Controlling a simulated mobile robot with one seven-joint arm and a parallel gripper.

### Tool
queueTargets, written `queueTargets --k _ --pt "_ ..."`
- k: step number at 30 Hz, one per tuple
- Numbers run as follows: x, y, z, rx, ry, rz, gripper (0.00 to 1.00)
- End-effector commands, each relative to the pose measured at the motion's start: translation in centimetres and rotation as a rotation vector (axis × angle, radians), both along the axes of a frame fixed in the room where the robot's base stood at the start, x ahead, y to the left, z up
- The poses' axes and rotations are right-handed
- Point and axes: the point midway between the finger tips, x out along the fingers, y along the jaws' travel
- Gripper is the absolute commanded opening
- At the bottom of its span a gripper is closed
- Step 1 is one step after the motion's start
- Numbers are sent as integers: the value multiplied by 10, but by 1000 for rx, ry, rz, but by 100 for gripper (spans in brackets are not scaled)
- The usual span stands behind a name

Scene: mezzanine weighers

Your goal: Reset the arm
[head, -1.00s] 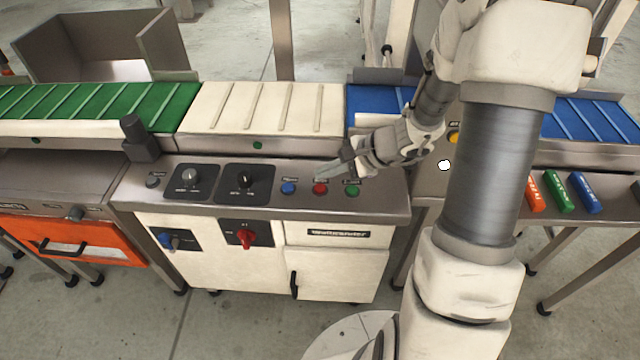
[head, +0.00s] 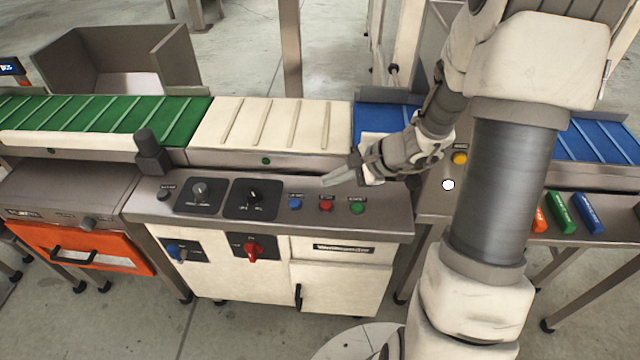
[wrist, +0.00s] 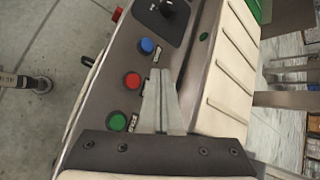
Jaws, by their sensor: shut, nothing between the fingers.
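My gripper (head: 328,181) is shut and empty. In the head view it hangs above the back right part of the control panel (head: 392,219), pointing left, near the red button (head: 325,205). In the wrist view the closed fingers (wrist: 161,95) lie over the panel top, with the blue button (wrist: 147,46), the red button (wrist: 132,80) and the green button (wrist: 118,121) beside them on the left. I see a gap in the picture between the fingers and the buttons.
Behind the panel runs a conveyor with a green belt (head: 100,118), a pale belt (head: 270,122) and a blue belt (head: 600,145). A black post (head: 150,152) stands at the panel's left. Coloured markers (head: 560,212) lie at the right. An orange drawer (head: 95,250) is lower left.

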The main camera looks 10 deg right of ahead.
Motion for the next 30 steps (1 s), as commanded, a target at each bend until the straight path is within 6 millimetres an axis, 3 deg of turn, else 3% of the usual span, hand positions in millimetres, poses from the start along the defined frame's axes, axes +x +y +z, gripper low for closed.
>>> queueTargets --k 7,11,21,30 --pt "-1 2 4 -7 -7 14 0" --pt "-10 13 23 -56 -42 102 0" --pt "-73 50 101 -356 -200 535 0" --pt "-136 50 150 -687 -321 853 0"
